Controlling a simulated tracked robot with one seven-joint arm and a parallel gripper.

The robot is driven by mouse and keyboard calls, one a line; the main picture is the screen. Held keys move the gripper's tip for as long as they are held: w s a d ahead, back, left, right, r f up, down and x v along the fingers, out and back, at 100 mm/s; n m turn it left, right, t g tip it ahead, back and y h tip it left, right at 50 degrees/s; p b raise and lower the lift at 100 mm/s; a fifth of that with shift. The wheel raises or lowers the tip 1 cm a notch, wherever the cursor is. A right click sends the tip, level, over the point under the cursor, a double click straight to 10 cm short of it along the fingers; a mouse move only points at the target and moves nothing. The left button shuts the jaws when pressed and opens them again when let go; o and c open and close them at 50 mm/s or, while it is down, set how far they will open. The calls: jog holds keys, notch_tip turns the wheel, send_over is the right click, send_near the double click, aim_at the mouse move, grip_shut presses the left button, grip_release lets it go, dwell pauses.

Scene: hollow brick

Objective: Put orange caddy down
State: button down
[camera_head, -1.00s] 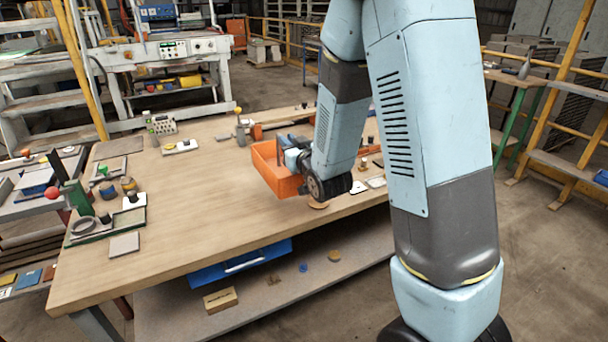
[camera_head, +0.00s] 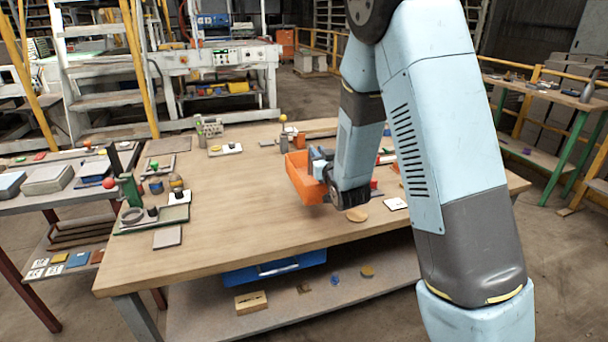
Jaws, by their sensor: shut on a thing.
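The orange caddy (camera_head: 303,179) is an open box at the right-middle of the wooden workbench (camera_head: 240,212). My gripper (camera_head: 324,170) is at the caddy's right side, shut on it; my wrist hides part of the caddy and the fingertips are hard to make out.
Bare wood lies left of the caddy. A green-edged tray (camera_head: 150,218) with small parts and a grey square plate (camera_head: 167,238) are at the bench's left. A round wooden disc (camera_head: 357,215) and a white card (camera_head: 395,204) lie near the front right edge.

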send_over(306, 178)
notch_tip(306, 178, down, 7)
jog(key=shift+w+r, duration=0.1)
jog(key=shift+w, duration=0.05)
jog(key=shift+f, duration=1.45)
jog(key=c, duration=1.1)
grip_release()
jog(key=shift+f, duration=0.1)
